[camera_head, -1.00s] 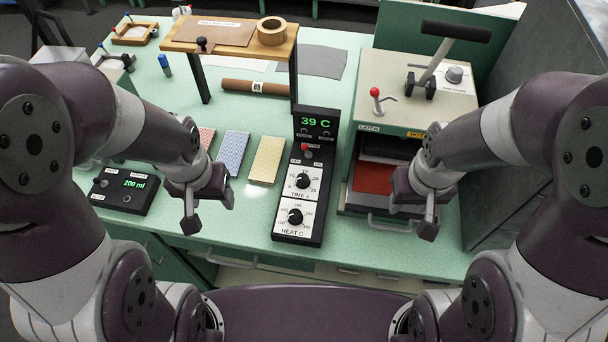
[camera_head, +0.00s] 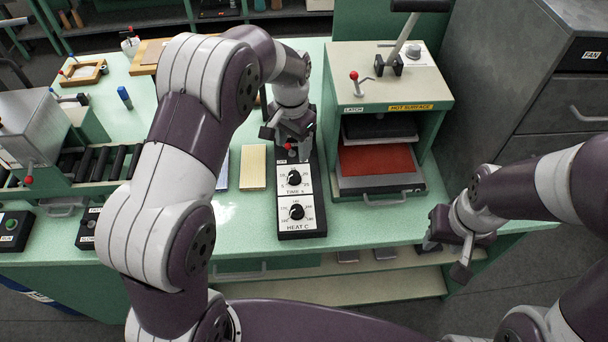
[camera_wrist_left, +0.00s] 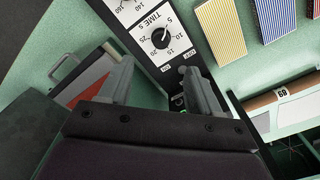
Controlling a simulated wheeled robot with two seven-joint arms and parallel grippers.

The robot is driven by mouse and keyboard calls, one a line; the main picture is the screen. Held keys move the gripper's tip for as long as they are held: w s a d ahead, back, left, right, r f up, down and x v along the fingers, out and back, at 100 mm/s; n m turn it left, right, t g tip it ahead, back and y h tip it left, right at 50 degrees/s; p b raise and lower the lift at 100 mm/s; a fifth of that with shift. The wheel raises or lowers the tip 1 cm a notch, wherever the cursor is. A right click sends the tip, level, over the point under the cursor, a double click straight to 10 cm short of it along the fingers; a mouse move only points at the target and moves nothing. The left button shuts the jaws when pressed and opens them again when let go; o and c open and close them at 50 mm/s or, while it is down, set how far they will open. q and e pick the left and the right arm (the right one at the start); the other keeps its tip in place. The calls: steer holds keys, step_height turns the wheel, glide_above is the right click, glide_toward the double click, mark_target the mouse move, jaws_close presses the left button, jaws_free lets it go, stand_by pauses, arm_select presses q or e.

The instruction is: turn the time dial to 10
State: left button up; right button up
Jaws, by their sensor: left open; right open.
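The time dial (camera_head: 294,178) is a black knob on a white face of the upright-lettered control box (camera_head: 316,226). It also shows in the left wrist view (camera_wrist_left: 160,38), where its pointer seems to aim near the 5; the exact reading is hard to tell. The heat dial (camera_head: 296,212) sits below it. My right gripper (camera_head: 456,248) is open and empty, right of the press.
The press (camera_head: 436,100) with its hot-surface label, red bed (camera_head: 376,160) and latch lever stands right of the box. A yellow sample (camera_head: 253,168) lies to its left. A red-tipped switch (camera_head: 290,147) is close to my left gripper. My left arm hides much of the table's middle.

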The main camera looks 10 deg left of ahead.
mark_target(294, 174)
arm_select(q)
step_height(294, 174, down, 11)
steer(key=shift+w+r+p, duration=0.1)
steer(key=shift+w+p, duration=0.05)
steer(key=shift+p, duration=1.05)
steer(key=shift+w+f, duration=0.1)
steer(key=shift+f, duration=0.4)
steer(key=c, duration=1)
steer(key=shift+m, duration=0.3)
steer(key=m+b, duration=0.1)
steer(key=m, duration=0.3)
steer(key=shift+m, duration=0.4)
steer(key=m+b, duration=0.1)
steer(key=m, duration=0.5)
steer(key=shift+r, duration=0.1)
steer(key=shift+m, duration=0.3)
